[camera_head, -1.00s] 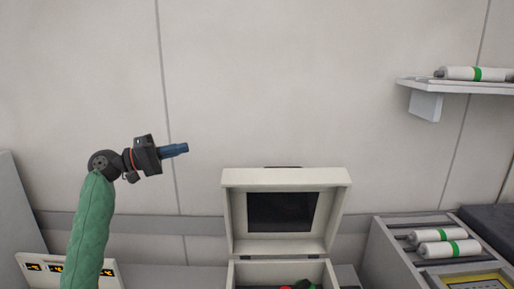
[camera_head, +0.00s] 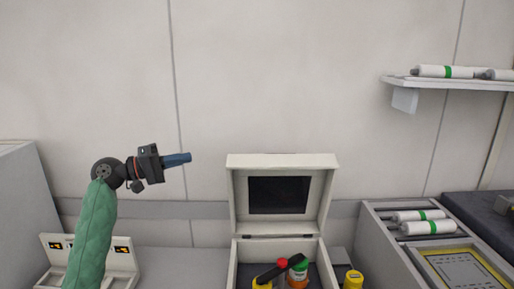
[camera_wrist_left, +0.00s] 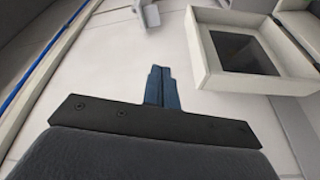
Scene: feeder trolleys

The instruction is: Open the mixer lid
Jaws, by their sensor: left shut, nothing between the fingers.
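The mixer appears to be the cream box (camera_head: 233,266) at the lower middle of the head view. Its lid (camera_head: 327,201) stands upright on a hinge at the back, with a dark panel on its inner face. My left gripper (camera_head: 188,158) is up and left of the lid, apart from it, its blue fingers shut and empty, pointing right. In the left wrist view the shut fingers (camera_wrist_left: 161,86) show in the middle, with the cream lid frame (camera_wrist_left: 203,64) to their right. My right gripper is not in view.
Inside the box are a red-ended black item (camera_head: 282,264) and an orange-and-green container (camera_head: 299,273). A yellow container (camera_head: 353,280) stands to its right. A trolley (camera_head: 378,232) holds white cylinders at right, below a wall shelf (camera_head: 450,84). A white unit (camera_head: 118,257) stands at left.

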